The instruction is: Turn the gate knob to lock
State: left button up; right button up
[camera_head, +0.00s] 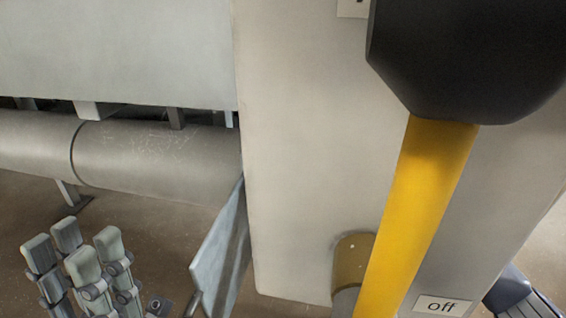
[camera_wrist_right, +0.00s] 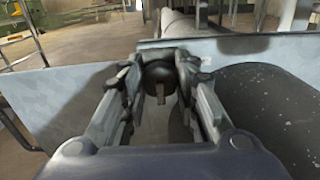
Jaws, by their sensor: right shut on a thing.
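The gate knob (camera_wrist_right: 160,74) is a dark round knob in the right wrist view, in front of a pale blue-grey panel (camera_wrist_right: 70,98). My right gripper (camera_wrist_right: 158,66) has its two fingers on either side of the knob and is shut on it. The fingers partly hide the knob, and I cannot read its turn angle. In the head view a blue-grey plate (camera_head: 222,245) stands at an angle beside the machine housing; the knob is not visible there. My left gripper (camera_head: 75,255) is at the lower left of the head view, fingers apart, empty, away from the plate.
A yellow lever (camera_head: 420,190) with a large black end (camera_head: 465,55) blocks much of the head view's right side. A grey pipe (camera_head: 150,155) runs along the left. Brown floor shows below.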

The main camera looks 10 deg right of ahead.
jog(key=o, duration=1.1)
jog(key=shift+d, duration=0.1)
jog(key=v, duration=1.2)
